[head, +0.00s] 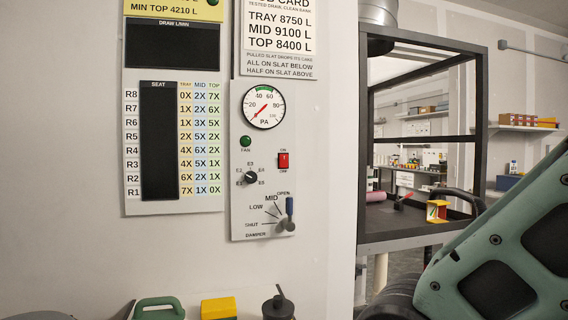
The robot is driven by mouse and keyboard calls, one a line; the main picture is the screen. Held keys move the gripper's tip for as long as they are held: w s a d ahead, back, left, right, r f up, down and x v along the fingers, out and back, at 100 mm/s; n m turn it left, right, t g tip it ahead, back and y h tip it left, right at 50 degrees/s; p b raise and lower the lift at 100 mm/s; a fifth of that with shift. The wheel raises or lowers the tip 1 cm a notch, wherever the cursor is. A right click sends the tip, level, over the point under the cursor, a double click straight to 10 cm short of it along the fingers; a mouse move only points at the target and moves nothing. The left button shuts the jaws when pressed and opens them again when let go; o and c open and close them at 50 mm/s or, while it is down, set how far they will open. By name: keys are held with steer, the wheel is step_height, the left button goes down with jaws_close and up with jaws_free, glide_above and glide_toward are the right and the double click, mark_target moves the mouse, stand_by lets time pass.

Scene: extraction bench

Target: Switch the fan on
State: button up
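The fan controls are on a pale wall panel (240,218) in the middle of the head view. A small red rocker switch (283,160) sits on its right side, between an ON label above and an OFF label below. Which way the rocker is tipped is too small to tell. A dark green lamp (246,141) labelled FAN is to its left and looks unlit. The round PA gauge (263,107) above has its red needle pointing to the lower left, near the bottom of the scale. My gripper is not in view; part of my arm fills the lower right.
A dark-framed hood (480,130) stands right of the panel. A green-handled item (158,308) and a yellow block (218,308) are below.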

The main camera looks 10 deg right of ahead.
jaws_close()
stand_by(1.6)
